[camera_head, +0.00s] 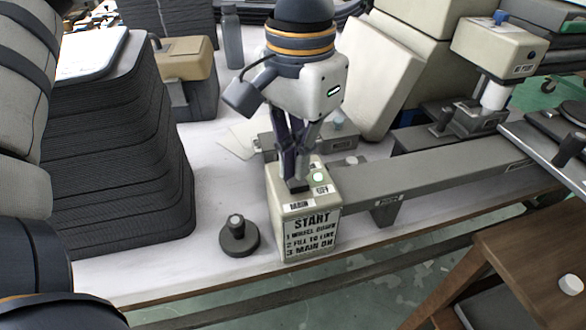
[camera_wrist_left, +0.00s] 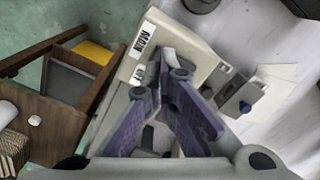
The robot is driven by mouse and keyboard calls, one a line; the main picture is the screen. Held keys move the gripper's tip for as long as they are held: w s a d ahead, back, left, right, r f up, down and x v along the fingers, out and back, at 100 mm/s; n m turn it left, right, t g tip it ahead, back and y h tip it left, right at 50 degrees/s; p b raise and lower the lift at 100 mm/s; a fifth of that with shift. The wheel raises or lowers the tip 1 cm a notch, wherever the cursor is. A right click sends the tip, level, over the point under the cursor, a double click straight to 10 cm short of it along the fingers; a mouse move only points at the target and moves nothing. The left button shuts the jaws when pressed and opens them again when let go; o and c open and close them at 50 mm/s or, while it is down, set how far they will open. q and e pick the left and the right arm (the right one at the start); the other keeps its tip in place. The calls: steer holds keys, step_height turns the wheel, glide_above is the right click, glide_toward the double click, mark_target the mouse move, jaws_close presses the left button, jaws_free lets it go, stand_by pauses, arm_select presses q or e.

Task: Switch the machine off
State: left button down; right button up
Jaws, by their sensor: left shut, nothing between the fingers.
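The pale control box (camera_head: 311,238) stands at the front edge of the bench and carries a START instruction sheet. Its top has a MAIN label (camera_head: 299,204), a second label and a pale round button (camera_head: 319,177). My left gripper (camera_head: 294,184) points down onto the box top from above, its fingertips right behind the MAIN label. It is shut and empty. The fingers hide the spot behind the label, so no main switch shows clearly. In the left wrist view the box (camera_wrist_left: 190,45) lies just beyond the fingers (camera_wrist_left: 160,88), its MAIN label (camera_wrist_left: 147,38) left of them.
A grey beam (camera_head: 430,178) runs right from the box to a pale machine head (camera_head: 497,47). A dark round knob (camera_head: 238,236) sits left of the box. A tall stack of dark trays (camera_head: 120,160) stands further left. A wooden stand (camera_head: 530,255) is at the lower right.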

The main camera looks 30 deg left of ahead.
mark_target(298, 182)
arm_select(q)
steer(key=shift+f, duration=1.1)
stand_by(0.3)
step_height(298, 182, up, 2)
steer(key=shift+r+p, duration=0.25)
steer(key=shift+p, duration=0.15)
steer(key=shift+r, duration=2.3)
arm_select(e)
steer(key=shift+w+r, duration=0.4)
steer(key=shift+w, duration=0.05)
